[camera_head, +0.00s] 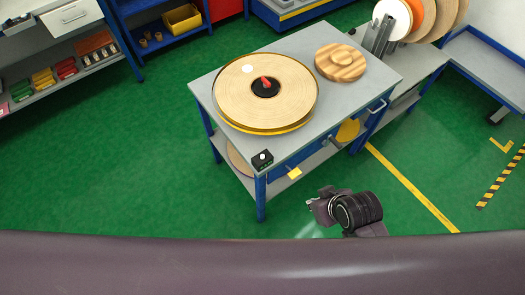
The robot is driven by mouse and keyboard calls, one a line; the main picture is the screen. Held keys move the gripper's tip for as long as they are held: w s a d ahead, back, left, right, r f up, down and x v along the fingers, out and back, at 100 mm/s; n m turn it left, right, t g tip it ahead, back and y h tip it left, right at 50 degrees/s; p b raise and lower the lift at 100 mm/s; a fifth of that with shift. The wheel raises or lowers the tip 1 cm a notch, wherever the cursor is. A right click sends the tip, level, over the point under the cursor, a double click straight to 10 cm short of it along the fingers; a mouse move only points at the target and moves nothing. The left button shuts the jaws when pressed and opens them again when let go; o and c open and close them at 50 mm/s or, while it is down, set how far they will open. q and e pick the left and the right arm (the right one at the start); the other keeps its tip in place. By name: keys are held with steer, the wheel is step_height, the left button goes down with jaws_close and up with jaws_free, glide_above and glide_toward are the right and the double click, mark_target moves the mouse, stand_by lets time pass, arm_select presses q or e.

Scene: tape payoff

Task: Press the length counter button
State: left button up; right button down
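A small black box (262,160) with a round white button on top sits at the near left corner of the grey table (225,85). It looks like the length counter. A large tan reel (290,88) with a yellow rim, dark hub and red handle lies flat behind it. One dark gripper (312,206), apparently my right, is below and right of the box, off the table's near edge and apart from the button. Its fingers point left; their opening is too small to make out. My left gripper is not in view.
A wooden disc (341,62) lies at the table's back right. A yellow tag (295,173) hangs by the near edge. Upright discs (420,15) stand at the back right. Shelves with bins (70,70) are at the left. Green floor is clear left of the table.

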steer(key=w+a+r+n+t+y+p, duration=0.1)
steer(key=w+a+r+n+y, duration=0.2)
steer(key=w+a+r+n, duration=0.45)
steer(key=n+t+y, duration=0.1)
steer(key=n+y, duration=0.1)
steer(key=n, duration=0.4)
glide_above(264, 158)
step_height(264, 158, down, 8)
steer(key=b, duration=0.7)
steer(key=shift+r, duration=0.2)
steer(key=shift+f+b, duration=0.3)
steer(key=shift+f, duration=0.25)
steer(key=shift+f, duration=0.15)
steer(key=shift+f, duration=0.3)
